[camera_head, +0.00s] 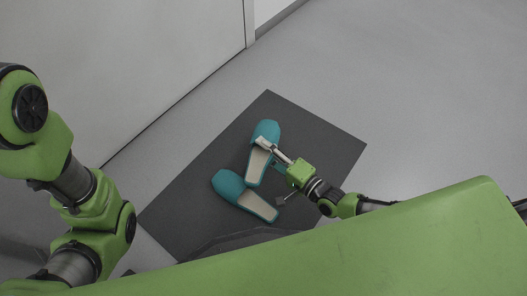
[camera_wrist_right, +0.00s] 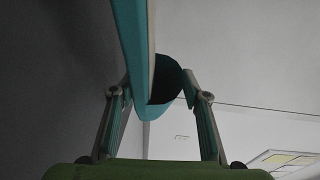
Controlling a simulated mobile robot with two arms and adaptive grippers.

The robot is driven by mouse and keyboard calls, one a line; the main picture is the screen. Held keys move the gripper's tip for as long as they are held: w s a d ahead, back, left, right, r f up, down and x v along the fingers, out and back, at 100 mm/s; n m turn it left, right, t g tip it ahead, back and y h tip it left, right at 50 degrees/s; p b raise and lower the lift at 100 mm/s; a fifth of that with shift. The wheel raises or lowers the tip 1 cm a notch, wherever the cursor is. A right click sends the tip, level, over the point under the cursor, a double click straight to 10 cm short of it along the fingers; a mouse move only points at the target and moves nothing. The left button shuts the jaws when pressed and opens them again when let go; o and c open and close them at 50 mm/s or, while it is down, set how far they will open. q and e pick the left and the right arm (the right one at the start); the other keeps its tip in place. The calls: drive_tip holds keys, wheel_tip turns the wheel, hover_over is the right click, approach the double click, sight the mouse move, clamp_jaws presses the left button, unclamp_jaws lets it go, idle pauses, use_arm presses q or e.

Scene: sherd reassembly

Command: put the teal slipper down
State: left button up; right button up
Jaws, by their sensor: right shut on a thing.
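Two teal slippers with pale insoles show in the head view. My right gripper (camera_head: 266,151) is shut on the upper teal slipper (camera_head: 265,131), near its opening behind the toe. In the right wrist view this slipper (camera_wrist_right: 133,45) stands edge-on between the two fingers (camera_wrist_right: 157,95), its dark toe opening facing right. The other teal slipper (camera_head: 230,186) lies on the dark mat (camera_head: 325,145), just below and left of the held one. I cannot tell whether the held slipper touches the mat. My left arm is at the left; its gripper is not visible.
The mat lies on a grey floor (camera_head: 420,110). It has bare room to the right and left of the slippers. A pale wall or panel (camera_head: 110,60) stands along the upper left. The mat's lower part is hidden by my own body.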

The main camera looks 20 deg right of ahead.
drive_tip(key=shift+f+b, duration=0.45)
drive_tip(key=shift+b, duration=0.05)
drive_tip(key=o, duration=1.4)
drive_tip(key=shift+r, duration=0.15)
